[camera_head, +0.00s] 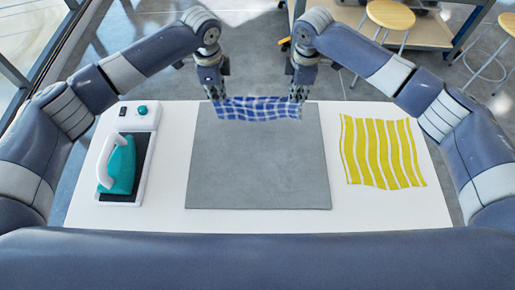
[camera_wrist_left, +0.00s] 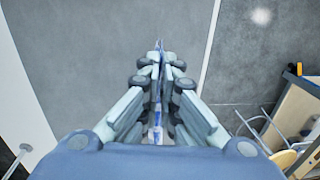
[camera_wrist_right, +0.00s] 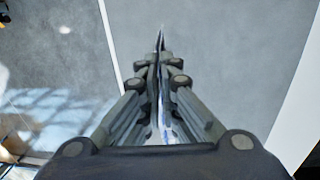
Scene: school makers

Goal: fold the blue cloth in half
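The blue cloth (camera_head: 258,109), with a white check pattern, hangs between my two grippers above the far edge of the grey mat (camera_head: 258,165). My left gripper (camera_head: 217,97) is shut on its left end, and my right gripper (camera_head: 297,97) is shut on its right end. In the left wrist view a thin blue strip of the cloth (camera_wrist_left: 158,112) shows between the closed fingers. In the right wrist view a sliver of the cloth (camera_wrist_right: 166,125) shows between the fingers. The cloth's lower edge appears close to the mat; whether it touches I cannot tell.
A white table (camera_head: 390,212) carries the mat. A teal iron (camera_head: 121,168) rests on its white-and-black stand (camera_head: 143,160) at the left. A yellow striped cloth (camera_head: 381,152) lies flat at the right. Stools (camera_head: 391,15) and a wooden bench (camera_head: 425,32) stand beyond.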

